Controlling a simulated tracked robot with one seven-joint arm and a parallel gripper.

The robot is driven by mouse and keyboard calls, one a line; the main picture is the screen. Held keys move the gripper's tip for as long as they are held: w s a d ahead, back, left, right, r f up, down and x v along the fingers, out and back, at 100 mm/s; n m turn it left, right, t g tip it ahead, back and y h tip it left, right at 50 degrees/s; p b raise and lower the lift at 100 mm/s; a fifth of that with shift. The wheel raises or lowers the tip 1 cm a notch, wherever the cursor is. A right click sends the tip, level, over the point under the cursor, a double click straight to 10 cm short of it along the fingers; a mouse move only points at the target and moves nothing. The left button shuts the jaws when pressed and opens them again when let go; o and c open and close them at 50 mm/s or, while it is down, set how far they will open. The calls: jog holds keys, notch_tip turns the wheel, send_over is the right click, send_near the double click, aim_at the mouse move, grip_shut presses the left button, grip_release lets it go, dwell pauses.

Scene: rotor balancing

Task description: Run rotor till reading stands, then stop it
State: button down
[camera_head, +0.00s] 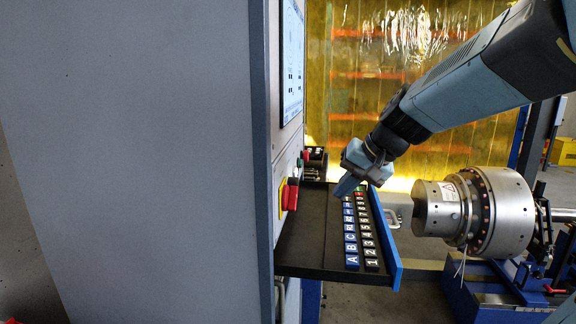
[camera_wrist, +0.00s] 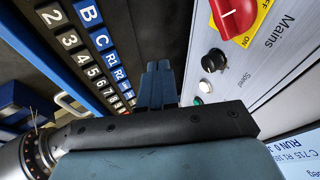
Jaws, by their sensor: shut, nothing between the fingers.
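My gripper (camera_head: 347,186) is shut and empty, above the black shelf in front of the cabinet's control panel. The panel carries a red Mains switch (camera_wrist: 234,16), a black Speed knob (camera_wrist: 213,60), a green button (camera_wrist: 204,86) and a white button (camera_wrist: 198,101). The rotor (camera_head: 475,212), a silver metal drum with a flange, sits at the right. I cannot tell whether it is turning. The screen (camera_head: 292,62) is edge-on; in the wrist view (camera_wrist: 297,157) part of a "RUN" line shows.
The shelf (camera_head: 308,240) holds rows of lettered blue and numbered black blocks (camera_head: 361,240) and has a blue right edge (camera_head: 387,240). The large grey cabinet (camera_head: 130,160) fills the left. A yellow transparent curtain (camera_head: 400,70) hangs behind.

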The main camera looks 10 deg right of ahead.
aim_at(300, 163)
jog(key=w+d+f+m+t+y, duration=0.1)
jog(key=w+d+m+t, duration=0.1)
jog(key=w, duration=0.8)
jog(key=w+d+m+t+y, duration=0.1)
jog(key=w+d+m, duration=0.3)
jog(key=w, duration=0.6)
jog(key=shift+w+d+f+t, duration=0.3)
jog(key=shift+d+f+t, duration=0.1)
jog(key=shift+d, duration=0.7)
jog(key=w+a, duration=0.2)
jog(key=a, duration=0.6)
jog(key=shift+w+a, duration=0.25)
jog(key=shift+w, duration=0.1)
jog(key=shift+a, duration=0.15)
jog(key=shift+w+a+r, duration=0.1)
jog(key=shift+a, duration=0.15)
